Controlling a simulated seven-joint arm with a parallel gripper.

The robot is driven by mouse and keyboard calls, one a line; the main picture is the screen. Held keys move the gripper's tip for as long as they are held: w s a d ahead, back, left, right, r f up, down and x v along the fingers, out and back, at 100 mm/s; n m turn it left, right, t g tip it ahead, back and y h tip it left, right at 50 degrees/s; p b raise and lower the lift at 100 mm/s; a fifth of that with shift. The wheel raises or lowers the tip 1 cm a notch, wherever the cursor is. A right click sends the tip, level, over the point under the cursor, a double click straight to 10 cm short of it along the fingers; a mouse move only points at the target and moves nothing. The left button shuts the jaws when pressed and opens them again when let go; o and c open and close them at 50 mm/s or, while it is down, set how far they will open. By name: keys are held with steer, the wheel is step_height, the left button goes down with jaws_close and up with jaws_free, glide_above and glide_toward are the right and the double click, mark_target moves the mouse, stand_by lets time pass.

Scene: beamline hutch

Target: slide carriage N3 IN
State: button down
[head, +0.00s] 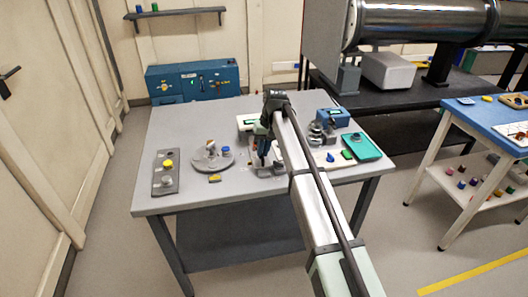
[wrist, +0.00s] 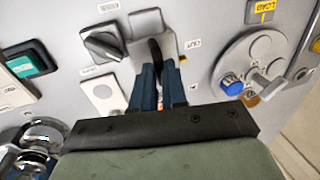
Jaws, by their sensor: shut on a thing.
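My gripper (wrist: 158,70) points down at the grey bench top, its blue fingers shut on a dark upright handle (wrist: 155,48). The handle seems to belong to the carriage, on a grey slide block (wrist: 148,22) with a slot; the fingers hide much of it. An OUT label (wrist: 193,44) is beside it on the right. I cannot read N3 or an IN label. In the head view my gripper (head: 263,160) is over the middle of the bench, and my arm covers part of the spot.
A black rotary knob (wrist: 103,44) and a white plate (wrist: 103,97) are close on the left. A round grey plate (wrist: 252,62) with a blue knob (wrist: 231,85) is on the right. The bench (head: 190,125) also bears a teal tray (head: 361,147) and a dark panel (head: 166,172).

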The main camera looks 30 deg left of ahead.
steer(key=shift+w+a, duration=1.2)
steer(key=c, duration=1.2)
jaws_free()
steer(key=shift+o, duration=0.2)
step_height(320, 180, up, 14)
steer(key=w+d, duration=0.1)
steer(key=d, duration=0.1)
steer(key=shift+w+f, duration=0.2)
steer(key=shift+w, duration=0.2)
